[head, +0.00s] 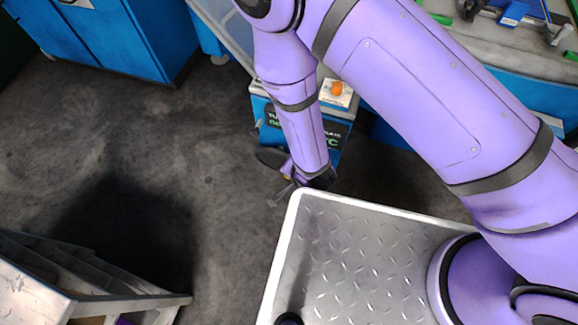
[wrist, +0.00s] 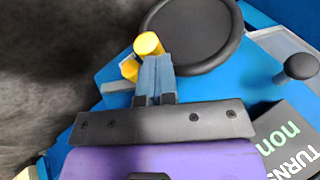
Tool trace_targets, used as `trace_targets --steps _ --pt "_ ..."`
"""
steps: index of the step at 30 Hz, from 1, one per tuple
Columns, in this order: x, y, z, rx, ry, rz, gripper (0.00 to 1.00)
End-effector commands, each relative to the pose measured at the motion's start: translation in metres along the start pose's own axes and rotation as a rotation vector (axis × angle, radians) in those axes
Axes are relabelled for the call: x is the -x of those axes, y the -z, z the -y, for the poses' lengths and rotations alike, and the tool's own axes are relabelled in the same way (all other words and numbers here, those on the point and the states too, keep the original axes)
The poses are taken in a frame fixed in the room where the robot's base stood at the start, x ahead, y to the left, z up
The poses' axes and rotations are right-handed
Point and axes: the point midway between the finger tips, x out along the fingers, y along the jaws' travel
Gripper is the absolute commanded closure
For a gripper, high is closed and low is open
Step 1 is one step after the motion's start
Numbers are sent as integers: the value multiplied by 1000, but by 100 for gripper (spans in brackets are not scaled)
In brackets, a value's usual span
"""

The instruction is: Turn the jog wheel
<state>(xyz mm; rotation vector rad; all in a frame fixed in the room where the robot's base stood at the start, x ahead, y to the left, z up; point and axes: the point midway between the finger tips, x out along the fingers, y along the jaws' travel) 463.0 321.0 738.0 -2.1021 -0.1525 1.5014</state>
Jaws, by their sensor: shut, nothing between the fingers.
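The jog wheel (wrist: 190,35) appears to be the round black disc with a raised rim on the blue machine's face, at the top of the wrist view. In the head view it shows as a dark disc (head: 268,157), partly hidden by my wrist. My gripper (wrist: 155,72) is shut and empty, its grey-blue fingers together at the wheel's lower left edge. I cannot tell whether they touch the wheel. Two yellow rounded pieces (wrist: 148,43) show by the fingertips; I cannot tell what they belong to.
The blue machine (wrist: 110,88) has a black knob (wrist: 300,66) and a dark lettered label (wrist: 292,138) at right. An orange button (head: 337,88) sits on its top. A workbench (head: 520,55) stands at upper right, blue cabinets (head: 110,35) at upper left.

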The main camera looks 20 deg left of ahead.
Motion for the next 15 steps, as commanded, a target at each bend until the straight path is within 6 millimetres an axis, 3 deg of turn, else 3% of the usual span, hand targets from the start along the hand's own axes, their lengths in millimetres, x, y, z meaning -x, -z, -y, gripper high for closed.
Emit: trace_targets --steps 15 --pt "-3 1 -9 0 -3 -2 100"
